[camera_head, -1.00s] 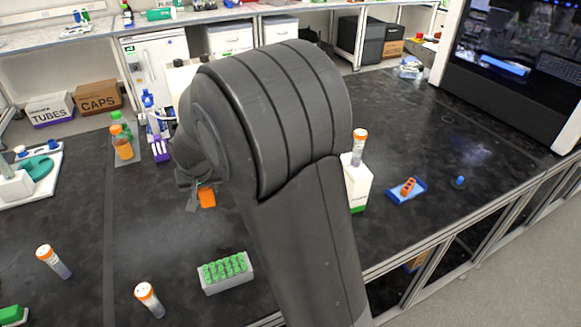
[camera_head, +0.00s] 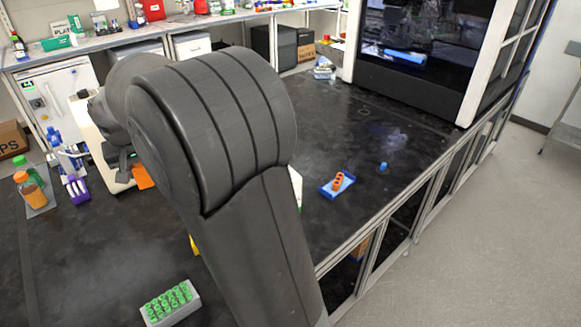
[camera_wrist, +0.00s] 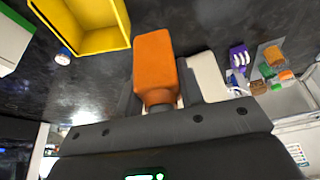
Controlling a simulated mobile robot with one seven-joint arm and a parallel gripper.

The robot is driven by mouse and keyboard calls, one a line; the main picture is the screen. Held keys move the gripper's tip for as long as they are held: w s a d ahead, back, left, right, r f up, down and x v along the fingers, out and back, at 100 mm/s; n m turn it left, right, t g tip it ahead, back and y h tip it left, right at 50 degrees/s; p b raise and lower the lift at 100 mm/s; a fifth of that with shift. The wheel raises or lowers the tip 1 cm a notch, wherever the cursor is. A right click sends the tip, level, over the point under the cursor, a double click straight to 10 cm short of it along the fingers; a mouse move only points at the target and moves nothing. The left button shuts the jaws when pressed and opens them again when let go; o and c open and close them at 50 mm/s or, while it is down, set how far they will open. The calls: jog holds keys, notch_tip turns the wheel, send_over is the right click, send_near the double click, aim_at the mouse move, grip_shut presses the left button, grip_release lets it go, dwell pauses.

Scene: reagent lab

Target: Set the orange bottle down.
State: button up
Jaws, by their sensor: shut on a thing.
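The orange bottle (camera_wrist: 154,62) is between the two dark fingers of my gripper (camera_wrist: 160,92) in the wrist view, and the gripper is shut on it. In the head view the orange bottle (camera_head: 142,177) shows small at the left, just below my gripper (camera_head: 124,165). The bottle appears to be above the black bench top (camera_head: 80,250), but the gap under it cannot be judged. My own arm hides much of the middle of the bench in the head view.
A yellow bin (camera_wrist: 88,42) stands at the upper left of the wrist view. A green-capped bottle (camera_head: 32,187), purple rack (camera_head: 76,190) and green-capped tube rack (camera_head: 171,303) stand on the bench. A blue tray (camera_head: 336,185) lies right of my arm.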

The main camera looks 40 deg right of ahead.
jog(key=w+d+m+h, duration=0.1)
jog(key=w+d+m, duration=0.1)
jog(key=d, duration=1.3)
jog(key=w+d+m, duration=0.1)
jog(key=d+m, duration=0.1)
jog(key=d, duration=1.4)
jog(key=s+d+m+g+h, duration=0.1)
jog(key=s+d, duration=0.5)
jog(key=d, duration=0.7)
jog(key=s+d+m, duration=0.1)
jog(key=s+d, duration=0.4)
jog(key=d, duration=0.7)
notch_tip(320, 180, down, 11)
jog(key=w+a+f, duration=0.1)
jog(key=w+f, duration=0.1)
jog(key=w, duration=0.1)
jog(key=w+a+f, duration=0.1)
jog(key=w+f, duration=0.1)
jog(key=w, duration=0.1)
jog(key=w+a+f, duration=0.2)
jog(key=w+f, duration=0.1)
jog(key=w, duration=0.1)
jog(key=shift+w+a+f, duration=0.1)
jog(key=shift+w+f, duration=0.2)
jog(key=shift+w, duration=0.05)
jog(key=shift+f, duration=1.9)
jog(key=shift+f, duration=0.15)
